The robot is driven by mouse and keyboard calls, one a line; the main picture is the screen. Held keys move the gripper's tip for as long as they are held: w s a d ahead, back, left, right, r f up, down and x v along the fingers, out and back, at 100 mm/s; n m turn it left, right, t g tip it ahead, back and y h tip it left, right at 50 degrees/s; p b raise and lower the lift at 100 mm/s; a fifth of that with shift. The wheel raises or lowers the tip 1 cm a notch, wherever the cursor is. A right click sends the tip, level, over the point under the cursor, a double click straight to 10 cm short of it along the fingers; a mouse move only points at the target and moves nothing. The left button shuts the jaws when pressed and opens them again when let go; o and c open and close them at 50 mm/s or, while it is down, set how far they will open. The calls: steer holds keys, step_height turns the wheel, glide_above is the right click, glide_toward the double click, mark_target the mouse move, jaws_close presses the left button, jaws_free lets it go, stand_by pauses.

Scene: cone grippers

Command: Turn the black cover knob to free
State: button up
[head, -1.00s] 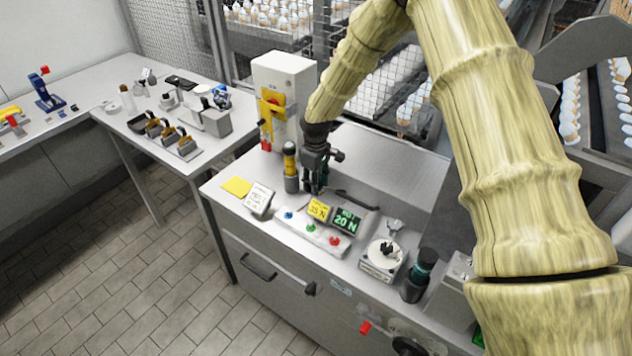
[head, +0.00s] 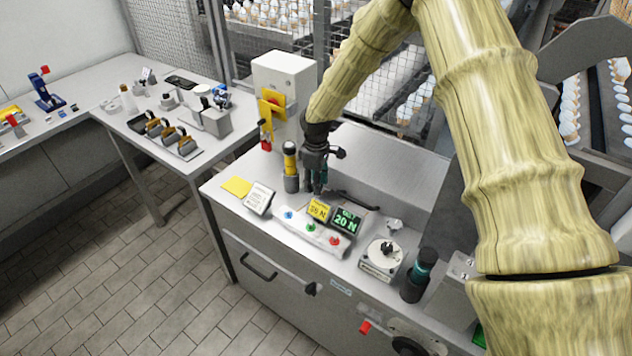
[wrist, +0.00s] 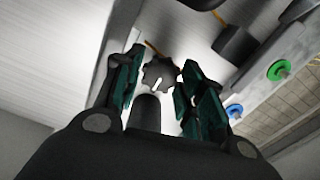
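The black cover knob (wrist: 160,72) is a small dark lobed knob on a light metal surface in the wrist view. My gripper (wrist: 163,62) is open, with one green-black finger on each side of it and a narrow gap visible on both sides. Whether the fingertips reach down to the knob's height I cannot tell. In the head view my gripper (head: 317,188) points down over the metal worktop (head: 365,150), behind the yellow and green displays. The knob is hidden there behind the gripper.
A yellow-and-black cylinder (head: 290,166) stands close left of my gripper. A button strip (head: 312,236), a green display (head: 346,219) and a dark bar (head: 357,200) lie in front and right. A white box (head: 284,75) stands behind. The worktop behind right is clear.

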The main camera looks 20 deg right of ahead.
steer(key=shift+o, duration=1.2)
steer(key=shift+r, duration=0.15)
steer(key=shift+r, duration=0.3)
step_height(320, 180, up, 11)
steer(key=shift+s+r, duration=0.1)
steer(key=shift+r, duration=0.05)
